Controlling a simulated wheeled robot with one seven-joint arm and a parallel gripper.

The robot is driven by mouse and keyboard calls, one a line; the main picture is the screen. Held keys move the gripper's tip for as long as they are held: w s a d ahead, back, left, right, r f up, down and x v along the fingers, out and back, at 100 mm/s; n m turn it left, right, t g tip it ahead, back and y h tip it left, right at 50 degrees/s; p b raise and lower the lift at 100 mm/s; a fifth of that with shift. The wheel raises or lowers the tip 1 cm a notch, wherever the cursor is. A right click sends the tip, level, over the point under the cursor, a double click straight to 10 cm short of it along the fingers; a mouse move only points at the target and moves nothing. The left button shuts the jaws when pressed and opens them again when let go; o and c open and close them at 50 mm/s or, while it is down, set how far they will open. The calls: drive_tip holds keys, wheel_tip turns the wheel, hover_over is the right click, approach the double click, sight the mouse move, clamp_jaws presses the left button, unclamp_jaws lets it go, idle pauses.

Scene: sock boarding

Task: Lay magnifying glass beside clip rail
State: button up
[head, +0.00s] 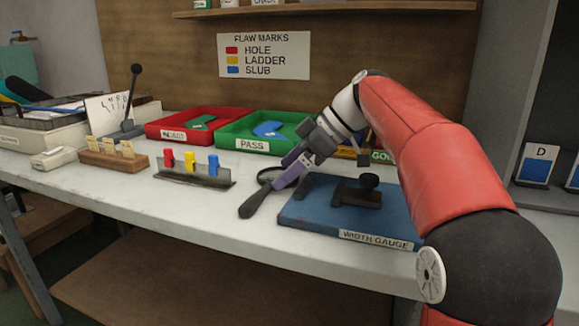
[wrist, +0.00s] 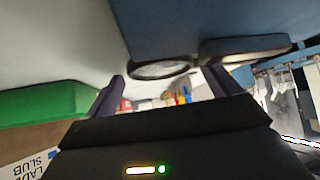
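The magnifying glass has a thick black handle (head: 255,203) and a dark round rim. In the head view it is in front of the green tray, left of the blue width gauge board, handle toward me. My gripper (head: 283,174) is right over its lens end and partly hides it. In the wrist view the rim (wrist: 160,69) shows between the two spread fingers of my gripper (wrist: 165,76), with small gaps visible; contact is hard to tell. The clip rail (head: 195,177), a grey strip with red, yellow and blue clips, stands left of the magnifying glass.
The blue width gauge board (head: 305,210) with a black tool lies to the right. The red tray (head: 165,130) and green PASS tray (head: 235,144) stand behind. A wooden card holder (head: 110,160) is left of the rail. The worktop (head: 190,205) in front of the rail is bare.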

drive_tip(key=shift+o, duration=0.5)
drive_tip(key=shift+d+r, duration=0.15)
drive_tip(key=shift+r, duration=0.1)
drive_tip(key=p+v, duration=0.3)
drive_tip(key=v, duration=0.8)
drive_tip(key=shift+d+r, duration=0.15)
drive_tip(key=shift+r, duration=0.05)
